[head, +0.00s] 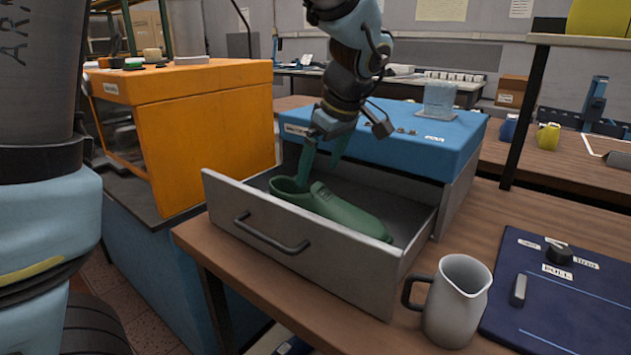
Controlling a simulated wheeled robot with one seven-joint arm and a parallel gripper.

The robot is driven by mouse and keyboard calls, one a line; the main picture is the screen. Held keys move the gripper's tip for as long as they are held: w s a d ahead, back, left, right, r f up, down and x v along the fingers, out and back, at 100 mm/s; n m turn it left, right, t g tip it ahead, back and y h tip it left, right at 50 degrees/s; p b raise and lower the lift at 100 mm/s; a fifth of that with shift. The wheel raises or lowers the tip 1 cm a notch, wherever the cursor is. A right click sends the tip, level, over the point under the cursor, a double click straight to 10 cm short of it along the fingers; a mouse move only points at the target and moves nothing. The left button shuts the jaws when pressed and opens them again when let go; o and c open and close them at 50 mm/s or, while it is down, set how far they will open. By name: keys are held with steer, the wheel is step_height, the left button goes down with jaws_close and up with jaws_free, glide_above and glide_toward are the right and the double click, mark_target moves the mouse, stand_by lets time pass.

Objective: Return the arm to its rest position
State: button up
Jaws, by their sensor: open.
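My gripper (322,157) hangs from my arm (347,65) over the open drawer, with its two teal fingers pointing down and spread apart. Nothing shows between the fingers. The drawer is pulled out of a unit with a blue top (388,145).
A metal jug (460,300) stands right of the drawer, next to a dark blue panel (560,290). A clear container (438,100) stands on the blue top. An orange machine (205,130) is at the left. A dark shelf post (525,118) rises at the right.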

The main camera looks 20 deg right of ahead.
steer(key=shift+s+r, duration=0.1)
steer(key=shift+r, duration=0.15)
stand_by(0.3)
